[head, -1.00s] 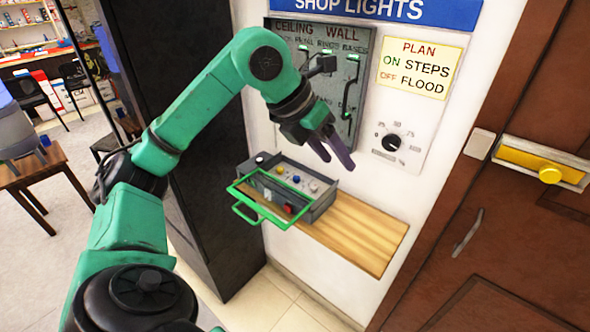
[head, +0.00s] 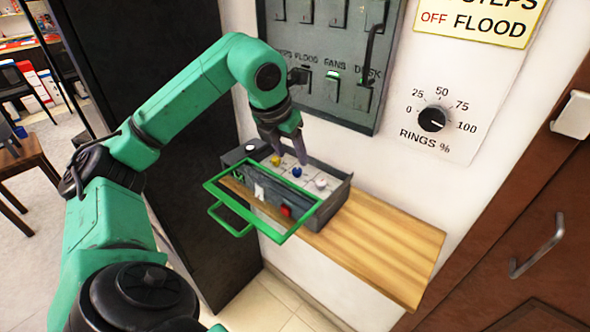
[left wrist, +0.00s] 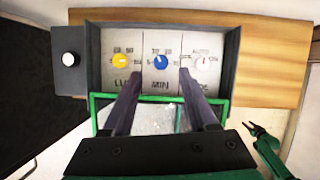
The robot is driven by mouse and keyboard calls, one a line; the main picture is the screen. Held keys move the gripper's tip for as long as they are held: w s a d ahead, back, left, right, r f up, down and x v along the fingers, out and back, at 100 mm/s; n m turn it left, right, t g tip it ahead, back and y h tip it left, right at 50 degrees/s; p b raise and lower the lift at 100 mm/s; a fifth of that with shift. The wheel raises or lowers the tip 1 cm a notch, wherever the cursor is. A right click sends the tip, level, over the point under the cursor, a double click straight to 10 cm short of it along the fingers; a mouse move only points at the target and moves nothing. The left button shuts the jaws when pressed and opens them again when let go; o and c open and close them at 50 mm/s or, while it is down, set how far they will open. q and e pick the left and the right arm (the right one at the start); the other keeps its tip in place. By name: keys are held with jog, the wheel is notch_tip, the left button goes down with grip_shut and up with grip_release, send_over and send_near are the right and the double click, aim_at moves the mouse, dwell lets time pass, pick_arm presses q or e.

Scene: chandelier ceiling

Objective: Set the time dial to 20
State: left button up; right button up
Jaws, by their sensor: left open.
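The blue dial marked MIN (left wrist: 160,60) is the middle of three knobs on a grey control box; it also shows in the head view (head: 297,172). Its pointer and exact setting are too small to read. The box's green-framed clear cover (head: 243,231) hangs open towards me. My left gripper (head: 287,148) is open and empty, pointing down above the dial. In the left wrist view its fingertips (left wrist: 158,85) lie to either side, just below the dial, apart from it. A small green arm, apparently my right one, shows with its gripper (left wrist: 252,127) at lower right.
A yellow knob (left wrist: 120,60) and a white knob (left wrist: 204,61) flank the blue dial. A black-based knob (left wrist: 68,60) sits at the box's left. The box stands on a wooden shelf (head: 375,245). A switch panel (head: 335,95) and RINGS dial (head: 432,118) are on the wall above.

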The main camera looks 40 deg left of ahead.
aim_at(297, 169)
pick_arm(q)
jog(key=x, duration=0.3)
jog(key=shift+w+f, duration=0.15)
jog(key=shift+f, duration=0.2)
jog(key=shift+w+f, duration=0.25)
jog(key=shift+f, duration=0.3)
pick_arm(e)
jog(key=shift+w+a+f, duration=0.15)
jog(key=shift+w+a, duration=0.35)
jog(key=shift+a, duration=0.15)
pick_arm(q)
grip_shut()
pick_arm(e)
jog(key=shift+d, duration=0.2)
jog(key=shift+d+f, duration=0.1)
